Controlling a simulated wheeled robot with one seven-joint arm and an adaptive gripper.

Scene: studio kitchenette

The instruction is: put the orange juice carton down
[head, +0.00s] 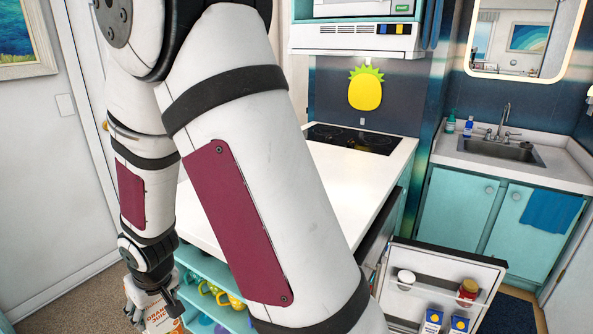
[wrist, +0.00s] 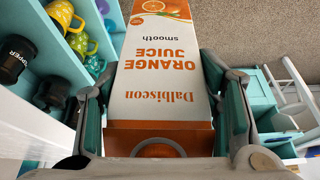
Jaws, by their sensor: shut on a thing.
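The orange juice carton (wrist: 160,75) is white and orange, with its label upside down in the wrist view. My gripper (wrist: 163,105) is shut on it, one finger on each side. In the head view the carton (head: 161,319) shows only in part at the lower left, cut off by the bottom edge. My gripper (head: 140,302) is there beside the shelves, below the level of the white countertop (head: 345,185). The carton's underside and what lies beneath it are hidden.
Open shelves (head: 198,268) under the counter hold colourful mugs (wrist: 78,30) and dark pepper containers (wrist: 12,58), close to my gripper. The near countertop looks bare; a black hob (head: 352,139) is at its far end. A fridge door (head: 445,270) stands open at right with jars and cartons.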

